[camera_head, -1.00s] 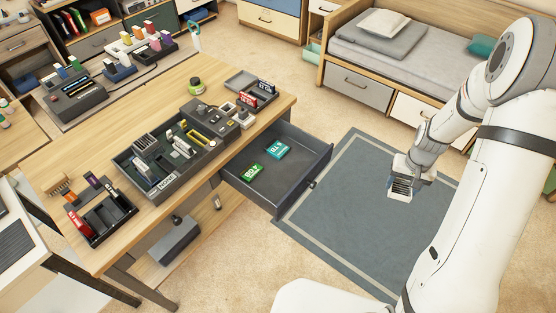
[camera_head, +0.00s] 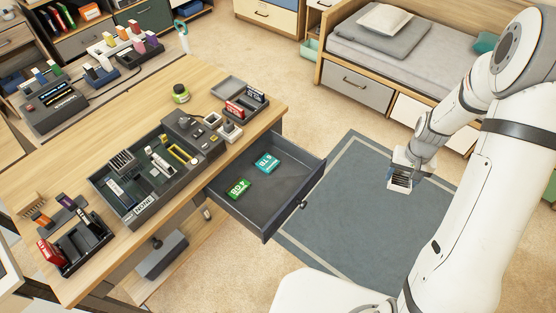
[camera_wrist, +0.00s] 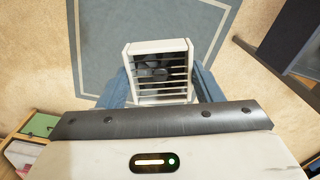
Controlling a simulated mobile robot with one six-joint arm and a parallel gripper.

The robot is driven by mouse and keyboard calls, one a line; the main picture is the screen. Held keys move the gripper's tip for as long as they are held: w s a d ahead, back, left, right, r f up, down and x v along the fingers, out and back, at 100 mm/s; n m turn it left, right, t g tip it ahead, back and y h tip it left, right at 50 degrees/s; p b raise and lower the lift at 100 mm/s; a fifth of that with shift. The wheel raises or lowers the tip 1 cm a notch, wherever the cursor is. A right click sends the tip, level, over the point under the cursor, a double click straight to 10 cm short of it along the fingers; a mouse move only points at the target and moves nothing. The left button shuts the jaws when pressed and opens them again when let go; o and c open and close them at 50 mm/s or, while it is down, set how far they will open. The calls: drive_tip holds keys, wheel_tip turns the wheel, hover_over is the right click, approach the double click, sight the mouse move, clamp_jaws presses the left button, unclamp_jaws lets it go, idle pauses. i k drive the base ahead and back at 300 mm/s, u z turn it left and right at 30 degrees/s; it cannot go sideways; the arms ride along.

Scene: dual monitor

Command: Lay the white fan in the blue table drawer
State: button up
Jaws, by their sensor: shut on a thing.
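The white fan (camera_wrist: 159,46), a small box with a slatted grille, is held in my gripper (camera_wrist: 162,88); in the head view the fan (camera_head: 401,177) hangs above the blue-grey rug. My gripper (camera_head: 405,169) is shut on it, with the blue fingers on its two sides. The open table drawer (camera_head: 262,212), dark blue-grey inside, juts from the wooden table to the left of my gripper. A green box (camera_head: 238,189) and a teal box (camera_head: 267,162) lie in the drawer. The drawer's front part is bare.
The wooden table (camera_head: 95,180) carries a grey organizer tray (camera_head: 140,209), a black rack (camera_head: 87,250) and a green-lidded jar (camera_head: 180,94). A bed (camera_head: 400,60) with drawers stands at the back. The rug (camera_head: 350,210) between drawer and gripper is clear.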

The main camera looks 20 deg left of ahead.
sight(287, 176)
drive_tip(key=z, duration=0.15)
drive_tip(key=i, duration=0.9)
drive_tip(key=u, duration=1.45)
